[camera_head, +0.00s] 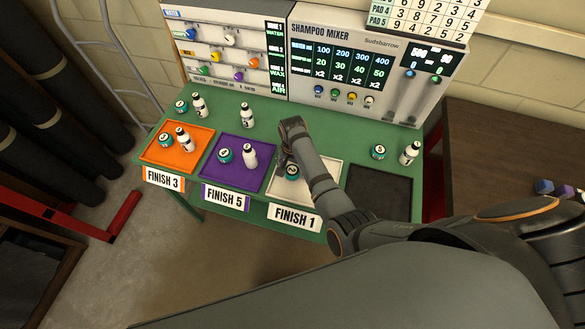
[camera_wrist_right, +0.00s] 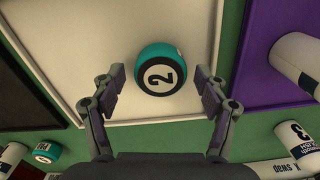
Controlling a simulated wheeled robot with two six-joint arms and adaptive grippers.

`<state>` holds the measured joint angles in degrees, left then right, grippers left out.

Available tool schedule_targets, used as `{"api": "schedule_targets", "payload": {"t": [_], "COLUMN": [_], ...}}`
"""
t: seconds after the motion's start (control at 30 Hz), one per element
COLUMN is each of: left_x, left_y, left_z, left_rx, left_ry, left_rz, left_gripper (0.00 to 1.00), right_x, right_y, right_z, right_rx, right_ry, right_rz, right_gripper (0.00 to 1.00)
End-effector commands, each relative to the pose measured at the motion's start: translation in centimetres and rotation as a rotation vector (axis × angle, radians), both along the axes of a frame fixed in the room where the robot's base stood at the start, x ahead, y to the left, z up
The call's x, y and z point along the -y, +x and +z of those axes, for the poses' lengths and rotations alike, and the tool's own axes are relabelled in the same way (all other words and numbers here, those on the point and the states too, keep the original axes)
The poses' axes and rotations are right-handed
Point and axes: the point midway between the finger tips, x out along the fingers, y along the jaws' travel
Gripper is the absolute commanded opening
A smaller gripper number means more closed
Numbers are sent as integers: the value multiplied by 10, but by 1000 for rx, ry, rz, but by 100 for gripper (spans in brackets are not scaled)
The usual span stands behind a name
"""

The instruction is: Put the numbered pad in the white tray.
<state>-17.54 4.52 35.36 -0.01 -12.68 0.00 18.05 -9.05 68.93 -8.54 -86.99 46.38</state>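A round teal pad with a white face marked 2 (camera_head: 291,173) sits in the white tray (camera_head: 318,190), which carries the sign FINISH 1. In the right wrist view the pad (camera_wrist_right: 161,70) lies near one edge of the white tray floor (camera_wrist_right: 80,40). My right gripper (camera_wrist_right: 160,74) is open, with one finger on each side of the pad and a visible gap on both sides. In the head view the right gripper (camera_head: 285,160) is over the tray and partly hidden by its own wrist. My left gripper is not in view.
The orange tray (camera_head: 152,152) and purple tray (camera_head: 228,178) each hold a pad and a white bottle. A black tray (camera_head: 385,190) is empty. More pads and bottles stand behind the trays, including pad 5 (camera_head: 378,152) and a bottle (camera_head: 410,153). The shampoo mixer (camera_head: 365,65) stands at the back.

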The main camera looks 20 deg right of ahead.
Motion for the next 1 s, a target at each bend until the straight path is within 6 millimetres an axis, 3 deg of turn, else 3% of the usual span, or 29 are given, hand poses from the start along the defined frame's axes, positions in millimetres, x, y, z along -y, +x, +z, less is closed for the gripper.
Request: {"api": "schedule_targets", "payload": {"t": [0.27, 0.6, 0.73, 1.0], "left_x": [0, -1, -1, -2], "left_y": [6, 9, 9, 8], "left_z": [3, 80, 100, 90], "left_rx": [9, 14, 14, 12], "left_ry": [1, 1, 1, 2], "left_rz": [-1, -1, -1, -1], "left_gripper": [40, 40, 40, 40], "right_x": [0, 0, 0, 0], "right_y": [0, 0, 0, 0], "right_z": [7, 77, 104, 123], "right_rx": [3, 0, 2, 1], "right_ry": [0, 0, 1, 1], "right_rz": [0, 0, 0, 0], "right_gripper": [74, 74, 74, 74]}}
